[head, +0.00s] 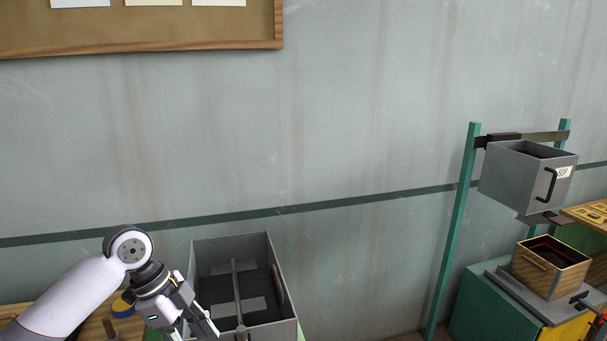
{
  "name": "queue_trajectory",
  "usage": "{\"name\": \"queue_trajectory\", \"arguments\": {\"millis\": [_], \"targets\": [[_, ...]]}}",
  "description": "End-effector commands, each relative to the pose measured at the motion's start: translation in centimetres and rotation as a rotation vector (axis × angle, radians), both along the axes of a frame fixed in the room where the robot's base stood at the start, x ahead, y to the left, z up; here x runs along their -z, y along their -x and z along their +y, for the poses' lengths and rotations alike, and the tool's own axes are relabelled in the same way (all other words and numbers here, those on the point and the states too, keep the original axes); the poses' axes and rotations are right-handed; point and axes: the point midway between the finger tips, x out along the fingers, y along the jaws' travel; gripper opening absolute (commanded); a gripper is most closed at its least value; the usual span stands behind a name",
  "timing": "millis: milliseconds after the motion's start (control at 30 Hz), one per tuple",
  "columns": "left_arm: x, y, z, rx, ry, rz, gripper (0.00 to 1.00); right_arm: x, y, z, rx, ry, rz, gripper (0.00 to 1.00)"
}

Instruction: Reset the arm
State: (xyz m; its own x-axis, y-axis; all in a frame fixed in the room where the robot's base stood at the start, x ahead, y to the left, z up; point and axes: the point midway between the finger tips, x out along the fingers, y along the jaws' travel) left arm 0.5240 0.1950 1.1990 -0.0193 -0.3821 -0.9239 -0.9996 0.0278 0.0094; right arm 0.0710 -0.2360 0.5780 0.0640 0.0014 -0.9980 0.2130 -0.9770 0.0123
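My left arm (75,297) comes in from the lower left, white with a dark wrist. Its gripper (195,328) is at the bottom edge of the head view, pointing down and right. Its two fingers look spread apart, with nothing visible between them. The gripper is at the left front side of an open grey metal bin (229,243), overlapping its wall in the picture; I cannot tell whether they touch. The lowest part of the fingers is close to the frame edge. My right gripper does not show.
The bin holds a grey bar (237,295). At right, a grey box with a handle (519,180) hangs on a green frame (456,230) above a wooden box (540,280). The middle is clear wall.

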Motion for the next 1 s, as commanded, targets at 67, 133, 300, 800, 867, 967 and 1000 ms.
{"name": "queue_trajectory", "arguments": {"millis": [67,133,300,800,867,967,1000], "targets": [[0.5,-0.2,-0.1,-0.01,0.004,0.002,0.43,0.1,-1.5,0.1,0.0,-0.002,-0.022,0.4],[1.8,-0.8,-0.2,-0.052,0.015,0.005,0.43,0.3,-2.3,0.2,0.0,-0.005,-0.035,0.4],[4.9,-2.4,-0.4,-0.157,0.04,0.007,0.43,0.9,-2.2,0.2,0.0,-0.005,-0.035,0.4],[25.2,-6.2,1.2,-0.685,0.082,0.041,0.43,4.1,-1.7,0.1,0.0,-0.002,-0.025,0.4],[29.7,-5.7,1.9,-0.78,0.072,0.049,0.43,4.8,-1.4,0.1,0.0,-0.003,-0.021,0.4],[37.1,-3.9,3.3,-0.928,0.044,0.057,0.43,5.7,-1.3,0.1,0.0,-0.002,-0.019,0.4],[39.9,-2.8,3.9,-0.978,0.029,0.06,0.43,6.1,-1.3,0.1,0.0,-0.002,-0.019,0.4]]}}
